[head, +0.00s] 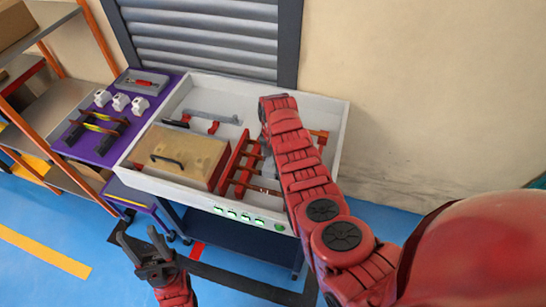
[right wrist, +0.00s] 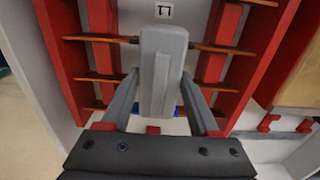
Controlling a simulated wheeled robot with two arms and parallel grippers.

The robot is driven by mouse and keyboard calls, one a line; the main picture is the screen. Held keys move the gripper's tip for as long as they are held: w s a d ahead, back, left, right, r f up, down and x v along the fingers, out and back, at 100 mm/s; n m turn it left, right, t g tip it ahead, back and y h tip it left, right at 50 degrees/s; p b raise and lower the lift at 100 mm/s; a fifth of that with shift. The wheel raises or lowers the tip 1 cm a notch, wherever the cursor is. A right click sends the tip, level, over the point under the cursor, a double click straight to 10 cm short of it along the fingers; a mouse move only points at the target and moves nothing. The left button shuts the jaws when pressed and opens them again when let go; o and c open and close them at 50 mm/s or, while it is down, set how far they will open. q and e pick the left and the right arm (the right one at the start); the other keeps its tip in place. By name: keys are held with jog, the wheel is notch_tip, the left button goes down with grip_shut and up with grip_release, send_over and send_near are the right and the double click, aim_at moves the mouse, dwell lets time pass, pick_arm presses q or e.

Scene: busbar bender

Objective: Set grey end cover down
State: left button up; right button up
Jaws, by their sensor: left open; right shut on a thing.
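The grey end cover (right wrist: 163,60) is a pale grey block with a raised middle strip. It sits between the fingers of my right gripper (right wrist: 160,82), which is shut on it. Behind it in the right wrist view are copper bars (right wrist: 101,75) running across a red frame (right wrist: 62,62). I cannot tell whether the cover touches them. In the head view my right arm reaches over the white tray and hides the cover and right gripper. My left gripper (head: 147,257) is open and empty, low in front of the bench.
The white tray (head: 337,128) also holds a tan box with a black handle (head: 180,158) and a grey bar with red parts (head: 212,117). A purple board (head: 86,142) with white blocks (head: 120,102) lies to its left. A shelf rack (head: 62,95) stands further left.

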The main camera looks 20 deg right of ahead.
jog(key=shift+f, duration=0.2)
jog(key=o, duration=1.4)
jog(key=shift+r, duration=0.1)
